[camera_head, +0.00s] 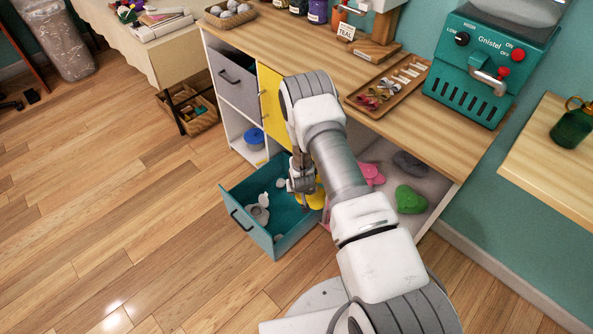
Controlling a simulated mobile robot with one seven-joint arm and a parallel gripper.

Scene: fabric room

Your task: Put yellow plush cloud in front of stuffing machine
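The yellow plush cloud (317,196) shows as a yellow patch just right of my gripper, near the right end of the open teal drawer. My arm hides much of it, so its full shape is unclear. My gripper (302,187) points down over the drawer's right side, close beside the yellow piece. Its fingers are small and partly hidden, so I cannot tell whether they are open or touch the plush. The teal stuffing machine (450,83), marked Gnistel, stands at the right end of the wooden counter. Bare counter shows in front of it.
The open teal drawer (262,243) holds grey-white pieces. Pink (371,175), green (410,200) and grey (410,165) plushes lie in the open compartment under the counter (420,133). A wooden tray (358,101) of small items sits left of the machine. A wooden ledge (540,150) stands right.

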